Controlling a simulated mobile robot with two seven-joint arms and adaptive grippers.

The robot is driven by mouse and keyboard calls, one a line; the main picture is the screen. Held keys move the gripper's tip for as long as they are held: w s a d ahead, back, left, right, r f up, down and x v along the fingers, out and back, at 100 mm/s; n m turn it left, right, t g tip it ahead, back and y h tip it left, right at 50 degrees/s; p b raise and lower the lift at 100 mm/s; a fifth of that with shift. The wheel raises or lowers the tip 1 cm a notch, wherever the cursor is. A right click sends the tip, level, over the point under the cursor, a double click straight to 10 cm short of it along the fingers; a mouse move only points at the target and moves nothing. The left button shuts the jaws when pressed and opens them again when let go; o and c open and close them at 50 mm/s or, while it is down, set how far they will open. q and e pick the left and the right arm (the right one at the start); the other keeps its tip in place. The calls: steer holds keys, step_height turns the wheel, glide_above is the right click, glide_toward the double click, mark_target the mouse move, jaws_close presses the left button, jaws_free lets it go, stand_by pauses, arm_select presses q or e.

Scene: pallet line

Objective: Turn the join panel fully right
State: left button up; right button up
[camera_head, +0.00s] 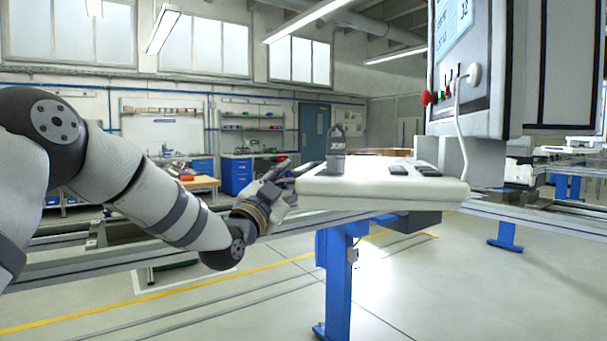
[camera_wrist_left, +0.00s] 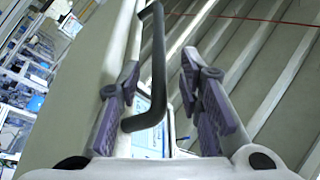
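The white join panel (camera_head: 375,188) stands in the middle of the head view, with a grey piece marked JOIN (camera_head: 337,145) and dark pads on top. My left gripper (camera_head: 286,170) is at the panel's left end. In the left wrist view its two purple-padded fingers (camera_wrist_left: 162,105) are spread apart. A dark bent bar (camera_wrist_left: 156,60) shows in the gap between them and touches neither pad clearly. I cannot tell how deep the bar sits between the fingers. My right gripper is in neither view.
A grey control cabinet (camera_head: 470,90) with a red button and a hanging white cable stands right behind the panel. A conveyor rail (camera_head: 100,265) runs behind my left arm. A blue post (camera_head: 338,275) stands below the panel. The floor in front is clear.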

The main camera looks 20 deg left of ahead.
arm_select(q)
steer(key=x, duration=0.3)
steer(key=f+x, duration=0.1)
steer(key=x, duration=0.1)
steer(key=shift+w+b, duration=0.25)
steer(key=shift+b, duration=0.15)
steer(key=shift+w+r, duration=0.25)
steer(key=shift+r, duration=0.25)
jaws_close()
